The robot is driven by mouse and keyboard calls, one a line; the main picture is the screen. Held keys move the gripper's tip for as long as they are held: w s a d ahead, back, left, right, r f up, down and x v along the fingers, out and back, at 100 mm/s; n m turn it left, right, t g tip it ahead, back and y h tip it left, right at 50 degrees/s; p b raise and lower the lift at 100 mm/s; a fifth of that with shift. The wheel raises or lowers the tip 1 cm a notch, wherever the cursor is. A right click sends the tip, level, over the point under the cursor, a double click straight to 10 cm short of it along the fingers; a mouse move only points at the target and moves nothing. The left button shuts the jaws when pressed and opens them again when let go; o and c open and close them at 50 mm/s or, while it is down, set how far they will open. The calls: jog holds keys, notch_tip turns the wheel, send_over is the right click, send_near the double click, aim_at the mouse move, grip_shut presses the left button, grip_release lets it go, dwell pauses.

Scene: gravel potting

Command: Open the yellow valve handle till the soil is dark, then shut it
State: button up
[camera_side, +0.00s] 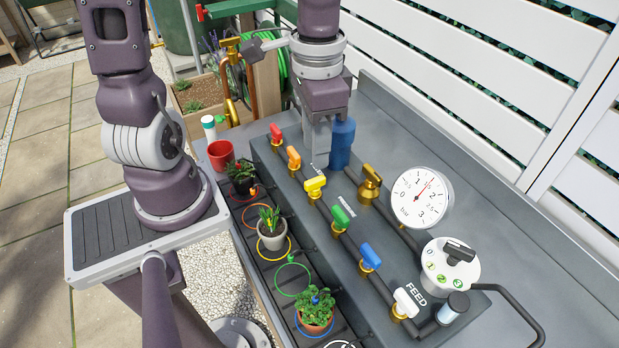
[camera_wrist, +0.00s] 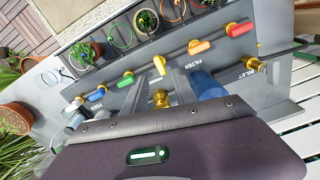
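The yellow valve handle (camera_side: 315,184) sits on a brass valve in a row of coloured handles. In the wrist view the yellow handle (camera_wrist: 159,65) lies across the pipe line, unlike its neighbours. My gripper (camera_side: 317,160) points down near it, beside the blue filter cylinder (camera_side: 342,145). In the wrist view my gripper's fingers (camera_wrist: 161,80) are apart and empty, with the yellow handle ahead of the gap between them. The pale pot (camera_side: 271,236) stands in the yellow ring (camera_side: 285,253); its soil is mostly hidden by the plant, and its shade is hard to tell.
Orange (camera_side: 293,157) and green (camera_side: 340,216) handles flank the yellow one closely. A pressure gauge (camera_side: 420,199) reads between 1 and 2. A dial (camera_side: 450,265) stands lower right.

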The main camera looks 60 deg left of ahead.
aim_at(315, 179)
jog(key=shift+n, duration=0.9)
jog(key=shift+f+n, duration=0.15)
jog(key=shift+n, duration=0.15)
notch_tip(315, 179, down, 7)
jog(key=shift+r, duration=0.1)
grip_shut()
